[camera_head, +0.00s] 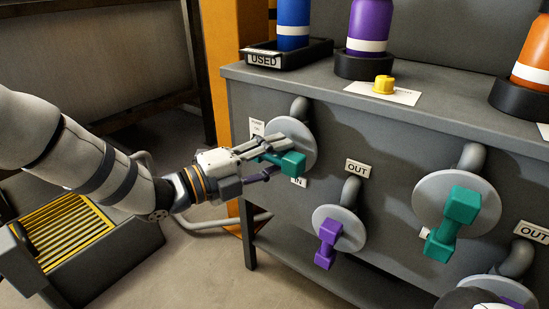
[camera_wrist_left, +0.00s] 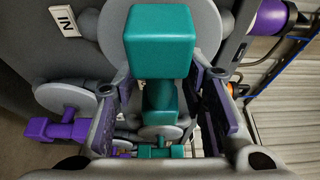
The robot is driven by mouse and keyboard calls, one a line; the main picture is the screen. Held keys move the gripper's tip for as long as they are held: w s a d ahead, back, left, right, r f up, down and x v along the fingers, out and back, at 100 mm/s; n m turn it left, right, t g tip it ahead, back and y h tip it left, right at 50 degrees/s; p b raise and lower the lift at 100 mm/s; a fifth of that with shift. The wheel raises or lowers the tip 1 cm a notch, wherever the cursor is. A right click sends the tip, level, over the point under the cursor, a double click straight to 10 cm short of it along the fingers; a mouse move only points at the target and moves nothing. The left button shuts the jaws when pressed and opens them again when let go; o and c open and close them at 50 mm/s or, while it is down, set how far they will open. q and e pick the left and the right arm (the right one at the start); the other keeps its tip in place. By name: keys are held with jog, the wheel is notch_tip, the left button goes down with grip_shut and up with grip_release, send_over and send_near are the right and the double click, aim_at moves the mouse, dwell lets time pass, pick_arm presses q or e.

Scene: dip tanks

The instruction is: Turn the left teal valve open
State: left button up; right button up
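The left teal valve (camera_head: 291,163) sits on a round grey plate on the front of the grey cabinet, and its handle lies roughly sideways. In the left wrist view its teal handle (camera_wrist_left: 160,45) stands between the two fingers. My left gripper (camera_head: 268,160) is open around the handle; in the left wrist view its fingers (camera_wrist_left: 162,112) show a gap on each side of the teal. The handle's inner part is partly hidden by the fingers in the head view.
A purple valve (camera_head: 328,243) is lower right, and another teal valve (camera_head: 454,222) is further right. "IN" and "OUT" labels (camera_head: 357,168) mark the cabinet. Bottles, a "USED" tray (camera_head: 263,59) and a yellow cap (camera_head: 383,85) stand on top. A yellow grate (camera_head: 62,228) is at lower left.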

pick_arm(q)
jog(key=shift+c, duration=0.5)
grip_shut()
jog(key=shift+n, duration=0.3)
jog(key=n+t+h, duration=0.1)
jog(key=n, duration=0.3)
jog(key=shift+p, duration=0.3)
jog(key=n+t, duration=0.1)
jog(key=n, duration=0.1)
jog(key=n+t, duration=0.1)
jog(key=n, duration=0.2)
jog(key=shift+h+p, duration=0.3)
jog(key=n+t, duration=0.1)
jog(key=n, duration=0.2)
jog(key=n+t+y, duration=0.1)
jog(key=n+t, duration=0.1)
jog(key=n, duration=0.1)
jog(key=shift+p, duration=0.35)
jog(key=shift+n+t+y+p, duration=0.25)
jog(key=shift+n+t+y, duration=0.4)
jog(key=shift+n, duration=1.05)
jog(key=shift+n+t+y+p, duration=0.2)
jog(key=shift+n+t+y, duration=0.45)
jog(key=shift+n, duration=1.35)
